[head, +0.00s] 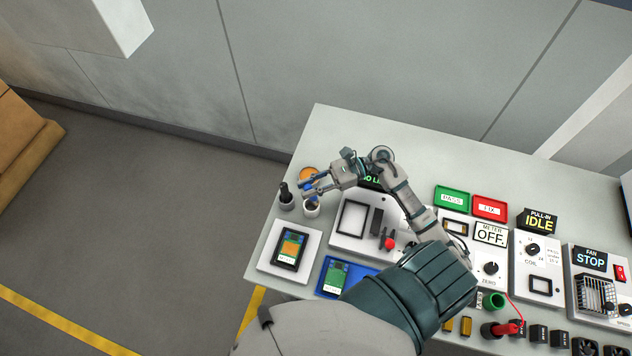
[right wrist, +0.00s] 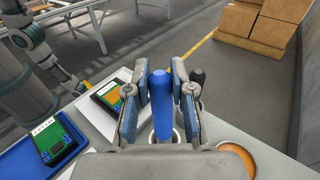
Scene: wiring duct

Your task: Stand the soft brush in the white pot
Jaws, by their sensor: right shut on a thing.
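My right gripper (head: 314,189) is shut on a blue-handled brush, over the small white pot (head: 312,209). In the right wrist view the blue handle (right wrist: 161,106) stands roughly upright between the two fingers (right wrist: 160,100). Part of the white pot's rim (right wrist: 180,134) shows below it. The brush's lower end is hidden, so I cannot tell whether it is inside the pot or just above it. A dark pot (head: 286,203) with a black handle (head: 284,187) in it stands just left of the white pot. My left gripper is not in view.
An orange round dish (head: 308,174) sits right behind the pots. A white tray with a meter (head: 291,248) and a blue tray (head: 362,274) lie in front. A white panel with a frame (head: 353,218) is to the right. The table's left edge is close.

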